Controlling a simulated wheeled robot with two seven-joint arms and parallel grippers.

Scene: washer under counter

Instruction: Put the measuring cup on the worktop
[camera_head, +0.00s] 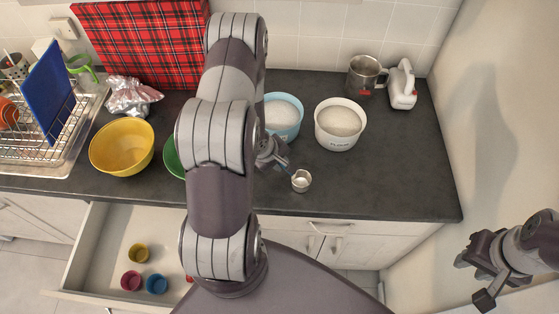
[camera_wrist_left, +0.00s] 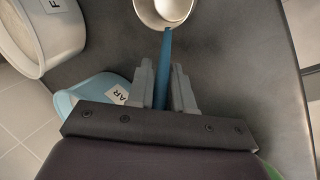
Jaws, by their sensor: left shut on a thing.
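The measuring cup (camera_head: 301,181) is a small metallic cup with a blue handle, over the front part of the dark worktop (camera_head: 400,165). My left gripper (camera_head: 284,161) is shut on its blue handle. In the left wrist view the handle runs between the fingers of my left gripper (camera_wrist_left: 163,85), and the measuring cup (camera_wrist_left: 165,12) is cut by the top edge. Whether the cup touches the worktop I cannot tell. My right gripper (camera_head: 473,281) is at the lower right, away from the worktop, with its fingers apart and empty.
A flour tub (camera_head: 339,125) and a blue sugar tub (camera_head: 283,118) stand behind the cup. A yellow bowl (camera_head: 122,147) and partly hidden green bowl (camera_head: 173,158) stand left. An open drawer (camera_head: 92,245) holds small coloured cups. The worktop's front right is clear.

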